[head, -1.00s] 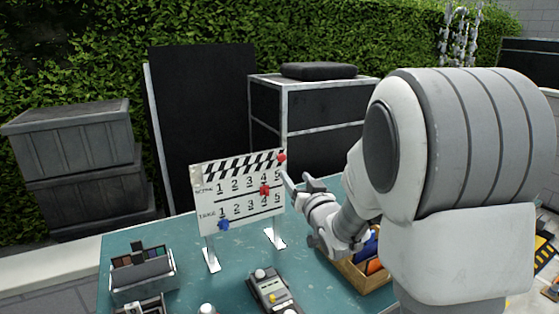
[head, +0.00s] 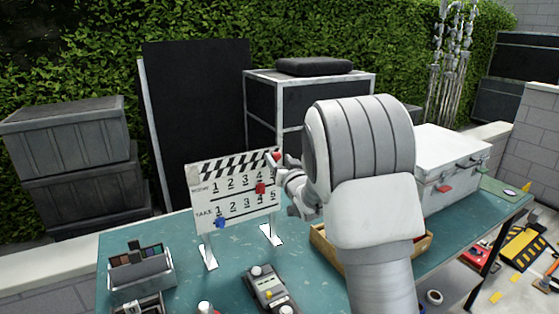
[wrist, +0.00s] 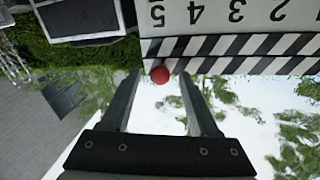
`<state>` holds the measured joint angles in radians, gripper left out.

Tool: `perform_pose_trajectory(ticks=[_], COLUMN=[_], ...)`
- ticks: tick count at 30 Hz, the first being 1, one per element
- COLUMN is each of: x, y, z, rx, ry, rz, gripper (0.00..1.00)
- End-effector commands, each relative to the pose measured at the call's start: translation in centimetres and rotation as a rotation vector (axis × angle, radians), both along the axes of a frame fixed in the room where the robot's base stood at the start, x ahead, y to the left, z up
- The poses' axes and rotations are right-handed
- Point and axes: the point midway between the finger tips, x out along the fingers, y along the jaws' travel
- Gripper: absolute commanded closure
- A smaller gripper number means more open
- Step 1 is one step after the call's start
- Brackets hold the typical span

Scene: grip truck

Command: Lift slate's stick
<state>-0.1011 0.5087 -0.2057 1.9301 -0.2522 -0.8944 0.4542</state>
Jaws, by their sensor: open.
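The white slate (head: 235,202) stands on two legs on the table, facing me. Its black-and-white striped stick (head: 228,167) lies down along the top edge. A red knob (head: 275,155) sits at the stick's right end. My gripper (head: 283,164) is at that right end, its tips partly hidden by my arm. In the wrist view, which is upside down, the open fingers (wrist: 160,84) lie on either side of the red knob (wrist: 160,74). The knob shows between the fingertips; I cannot tell whether either touches it.
The teal table (head: 225,285) carries a grey box of cards (head: 140,272), a handheld device (head: 268,287), a wooden tray (head: 325,250) and a white case (head: 445,170). A black panel (head: 195,110) and a black crate (head: 300,95) stand behind the slate.

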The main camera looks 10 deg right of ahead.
Motion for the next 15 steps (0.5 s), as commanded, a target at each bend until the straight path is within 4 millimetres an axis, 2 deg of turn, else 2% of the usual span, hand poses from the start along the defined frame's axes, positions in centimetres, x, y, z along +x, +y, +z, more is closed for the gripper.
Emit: perform_pose_trajectory(ticks=[1,11,15], x=[-0.01,-0.03,-0.04], y=[0.00,-0.01,-0.01], z=[0.00,0.01,0.01], rx=[0.000,0.000,0.000], ry=[0.000,0.000,0.000], rz=[0.000,0.000,0.000], gripper=[0.40,1.00,1.00])
